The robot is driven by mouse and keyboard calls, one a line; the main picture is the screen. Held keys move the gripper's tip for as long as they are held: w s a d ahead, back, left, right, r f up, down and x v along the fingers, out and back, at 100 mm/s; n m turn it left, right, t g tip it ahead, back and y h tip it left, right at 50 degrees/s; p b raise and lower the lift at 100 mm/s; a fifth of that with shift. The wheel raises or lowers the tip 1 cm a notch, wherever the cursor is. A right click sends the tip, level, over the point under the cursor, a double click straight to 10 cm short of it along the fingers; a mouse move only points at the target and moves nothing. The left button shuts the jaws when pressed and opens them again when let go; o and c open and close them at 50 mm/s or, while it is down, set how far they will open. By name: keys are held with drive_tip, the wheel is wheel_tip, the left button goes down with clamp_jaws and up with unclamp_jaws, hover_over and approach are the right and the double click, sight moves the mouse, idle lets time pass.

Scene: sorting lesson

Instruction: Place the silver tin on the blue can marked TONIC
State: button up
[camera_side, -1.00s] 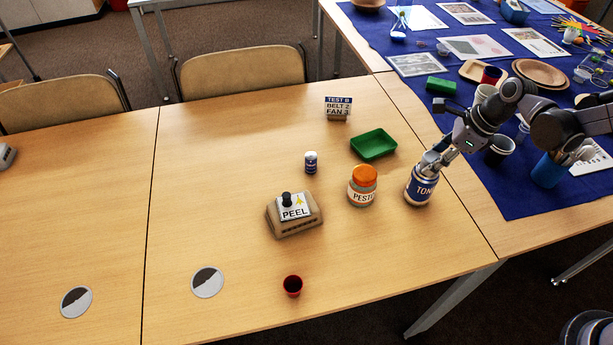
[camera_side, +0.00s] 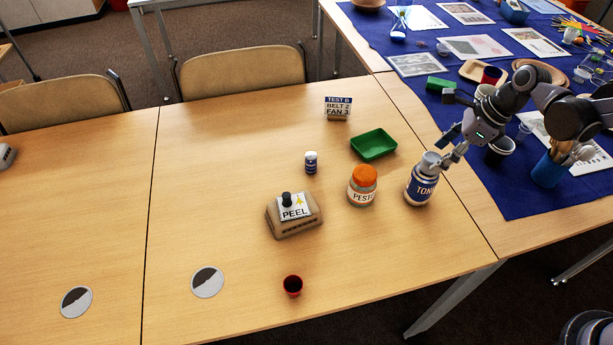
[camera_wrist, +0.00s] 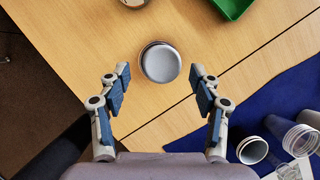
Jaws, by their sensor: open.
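The silver tin (camera_side: 430,161) sits on top of the blue can marked TONIC (camera_side: 419,188), which stands upright near the table's right edge. In the wrist view the tin (camera_wrist: 160,62) is a round grey disc, slightly off-centre over the can, most of which it hides. My gripper (camera_side: 450,160) is open and empty, just right of the tin in the side view. In the wrist view its two fingers (camera_wrist: 160,82) are spread, with the tin just beyond their tips, apart from them.
A jar with an orange lid (camera_side: 362,187) stands left of the can. A green tray (camera_side: 373,144) lies behind them. The PEEL box (camera_side: 294,215), a small bottle (camera_side: 311,162) and a red cup (camera_side: 293,286) are further left. Cups crowd the blue cloth (camera_side: 490,195) at right.

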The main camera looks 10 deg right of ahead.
drive_tip(key=v, duration=0.9)
drive_tip(key=s+d+r+n+t+h, duration=0.1)
drive_tip(key=s+n, duration=0.5)
drive_tip(key=n, duration=0.6)
drive_tip(key=s+d+r+n+t+h, duration=0.1)
drive_tip(key=s+d+n+t+h, duration=0.1)
drive_tip(key=s+n, duration=0.5)
drive_tip(key=n+t, duration=0.1)
drive_tip(key=n, duration=0.5)
drive_tip(key=shift+s+h, duration=0.3)
drive_tip(key=shift+s, duration=0.05)
